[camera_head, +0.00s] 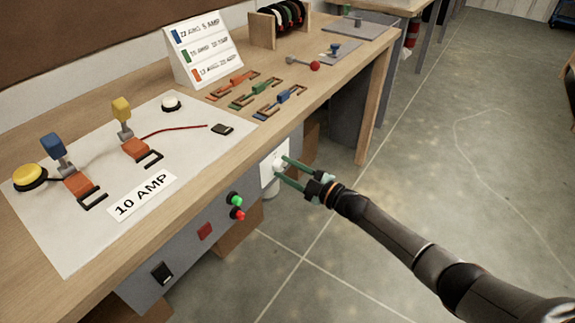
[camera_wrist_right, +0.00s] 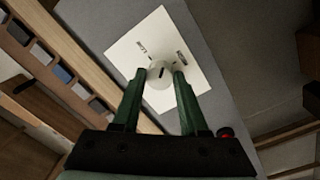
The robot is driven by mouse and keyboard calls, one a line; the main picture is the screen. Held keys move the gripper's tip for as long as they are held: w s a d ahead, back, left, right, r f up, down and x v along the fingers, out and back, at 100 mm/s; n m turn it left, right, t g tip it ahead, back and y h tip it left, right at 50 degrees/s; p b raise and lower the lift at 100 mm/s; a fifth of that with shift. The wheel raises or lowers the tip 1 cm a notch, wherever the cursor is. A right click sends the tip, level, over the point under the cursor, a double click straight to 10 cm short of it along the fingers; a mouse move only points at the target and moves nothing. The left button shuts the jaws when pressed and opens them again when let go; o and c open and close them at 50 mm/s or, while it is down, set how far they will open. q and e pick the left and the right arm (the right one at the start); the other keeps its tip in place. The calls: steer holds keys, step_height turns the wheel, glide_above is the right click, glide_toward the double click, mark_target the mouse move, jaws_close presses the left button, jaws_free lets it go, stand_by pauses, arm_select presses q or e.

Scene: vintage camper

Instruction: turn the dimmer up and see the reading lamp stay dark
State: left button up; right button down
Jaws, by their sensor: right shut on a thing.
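The dimmer is a white plate (camera_head: 267,173) with a round pale knob (camera_head: 278,165), on the grey front panel under the bench edge. My right gripper (camera_head: 284,170) reaches it from the right with its green fingers on the knob. In the right wrist view the knob (camera_wrist_right: 159,76) with a dark pointer mark sits between the two fingertips, in front of the plate (camera_wrist_right: 187,35) with small lettering. The gripper is shut on the knob. I cannot pick out a reading lamp for certain. My left gripper is not in view.
The bench top holds a "10 AMP" board (camera_head: 75,238), coloured fuses (camera_head: 253,93) and a sign (camera_head: 203,52). The floor at right is clear.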

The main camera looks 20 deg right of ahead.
steer(key=m+p, duration=0.1)
steer(key=m, duration=0.2)
steer(key=shift+r+m, duration=0.1)
steer(key=shift+m, duration=0.3)
steer(key=shift+m+p, duration=0.5)
steer(key=shift+m, duration=0.6)
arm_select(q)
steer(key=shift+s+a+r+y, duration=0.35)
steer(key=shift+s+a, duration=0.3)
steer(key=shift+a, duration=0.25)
arm_select(e)
steer(key=shift+m, duration=0.8)
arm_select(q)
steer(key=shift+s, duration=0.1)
arm_select(e)
steer(key=shift+c, duration=2.2)
jaws_free()
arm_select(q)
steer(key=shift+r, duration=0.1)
